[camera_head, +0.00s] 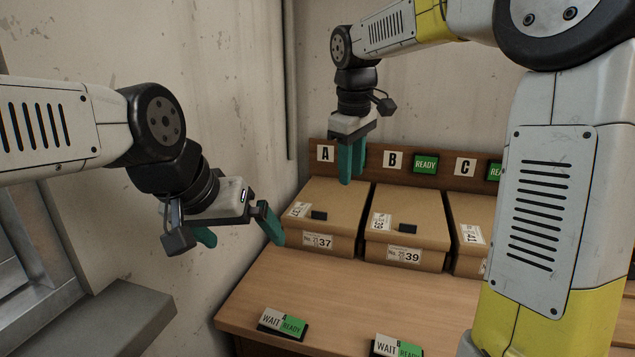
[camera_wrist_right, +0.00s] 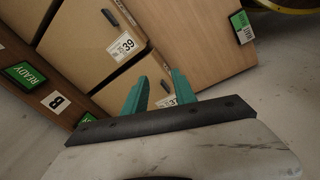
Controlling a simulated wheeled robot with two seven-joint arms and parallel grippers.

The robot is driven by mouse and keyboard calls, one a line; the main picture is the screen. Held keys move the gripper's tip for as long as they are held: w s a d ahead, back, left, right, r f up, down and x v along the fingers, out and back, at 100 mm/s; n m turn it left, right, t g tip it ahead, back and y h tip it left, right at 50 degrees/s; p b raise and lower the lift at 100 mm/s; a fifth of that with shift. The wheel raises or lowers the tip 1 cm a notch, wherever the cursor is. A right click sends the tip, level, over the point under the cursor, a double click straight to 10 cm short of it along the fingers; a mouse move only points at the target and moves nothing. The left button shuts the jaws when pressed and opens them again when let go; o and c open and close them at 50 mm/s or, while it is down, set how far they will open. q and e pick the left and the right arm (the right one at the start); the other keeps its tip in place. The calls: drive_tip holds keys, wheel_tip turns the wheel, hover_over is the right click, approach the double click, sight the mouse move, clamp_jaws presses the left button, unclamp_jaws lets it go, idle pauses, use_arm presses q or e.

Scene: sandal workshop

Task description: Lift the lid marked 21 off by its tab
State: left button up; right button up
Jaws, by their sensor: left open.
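Three cardboard boxes with tabbed lids stand under the letter board. The left box (camera_head: 326,243) under A reads 37 on its front, the middle box (camera_head: 400,253) under B reads 39, and the right box (camera_head: 468,200) under C is partly hidden by my arm. I cannot clearly read a 21 on any lid. The left lid has a dark tab (camera_head: 319,215); the middle lid has one too (camera_head: 408,228). My left gripper (camera_head: 246,243) is open and empty, left of the left box.
A wooden back board (camera_head: 440,173) carries letters and a green READY sign (camera_head: 425,164). Two WAIT/READY blocks (camera_head: 283,324) (camera_head: 396,346) lie near the front of the wooden bench (camera_head: 330,295). The bench between blocks and boxes is clear. Walls stand close at left and behind.

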sight(320, 212)
drive_tip(key=w+a+f+n, duration=0.1)
drive_tip(key=w+a+f, duration=0.1)
drive_tip(key=w, duration=0.1)
drive_tip(key=w+a+f+n+g, duration=0.1)
drive_tip(key=w+a+f+n, duration=0.1)
drive_tip(key=w+a+f, duration=0.1)
drive_tip(key=w+a+f+n+g+h, duration=0.1)
drive_tip(key=w+a+f, duration=0.1)
drive_tip(key=w+a, duration=0.1)
drive_tip(key=shift+a+f, duration=0.1)
drive_tip(key=shift+f, duration=0.1)
drive_tip(key=shift+d+f, duration=0.2)
drive_tip(key=shift+f, duration=1.75)
drive_tip(key=shift+d+f, duration=0.2)
drive_tip(key=shift+f, duration=1.75)
drive_tip(key=shift+c, duration=0.2)
clamp_jaws()
drive_tip(key=shift+r, duration=0.1)
drive_tip(key=shift+r, duration=1.2)
